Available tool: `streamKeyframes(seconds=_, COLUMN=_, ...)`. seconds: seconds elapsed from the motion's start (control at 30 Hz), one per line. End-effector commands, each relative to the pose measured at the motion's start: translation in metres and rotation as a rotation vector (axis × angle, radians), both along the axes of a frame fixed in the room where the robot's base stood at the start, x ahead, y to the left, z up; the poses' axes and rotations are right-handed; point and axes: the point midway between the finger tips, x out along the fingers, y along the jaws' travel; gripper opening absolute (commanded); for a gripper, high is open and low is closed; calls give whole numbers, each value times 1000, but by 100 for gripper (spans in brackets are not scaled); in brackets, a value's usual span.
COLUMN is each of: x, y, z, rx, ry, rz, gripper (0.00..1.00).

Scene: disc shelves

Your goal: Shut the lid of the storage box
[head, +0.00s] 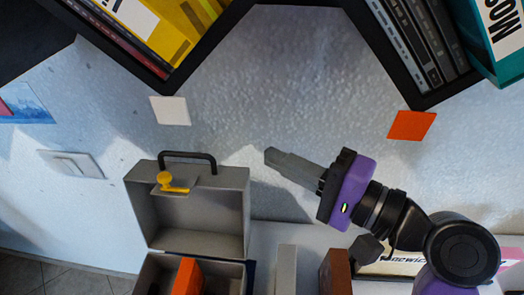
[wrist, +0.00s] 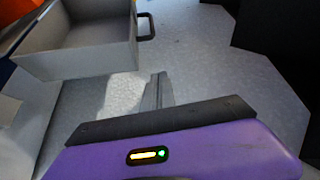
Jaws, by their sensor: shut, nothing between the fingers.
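The grey storage box (head: 155,277) stands at the lower left in the head view, with an orange thing inside it. Its lid (head: 220,213) is open and stands upright, with a black handle (head: 187,155) on top and a yellow latch (head: 170,184) on it. My gripper (head: 272,157) is to the right of the lid and apart from it, fingers shut and empty, pointing up and left. In the wrist view the lid (wrist: 90,55) and its handle (wrist: 146,25) are at the upper left, beyond my gripper's fingers (wrist: 160,78). The box's lower front is cut off by the picture's edge.
Black shelves with discs and books (head: 165,45) (head: 430,60) hang above on both sides. White (head: 170,110) and orange (head: 411,125) squares and a light switch (head: 70,164) are on the wall. Upright items (head: 286,270) stand right of the box. The wall space between the shelves is clear.

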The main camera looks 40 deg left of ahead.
Motion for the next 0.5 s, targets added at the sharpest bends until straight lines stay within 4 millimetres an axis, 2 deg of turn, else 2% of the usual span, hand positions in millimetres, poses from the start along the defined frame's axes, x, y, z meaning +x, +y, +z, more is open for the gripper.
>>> streamKeyframes(seconds=0.5, x=-3, y=96, z=-2, rx=-1, ry=-3, rz=2, gripper=0)
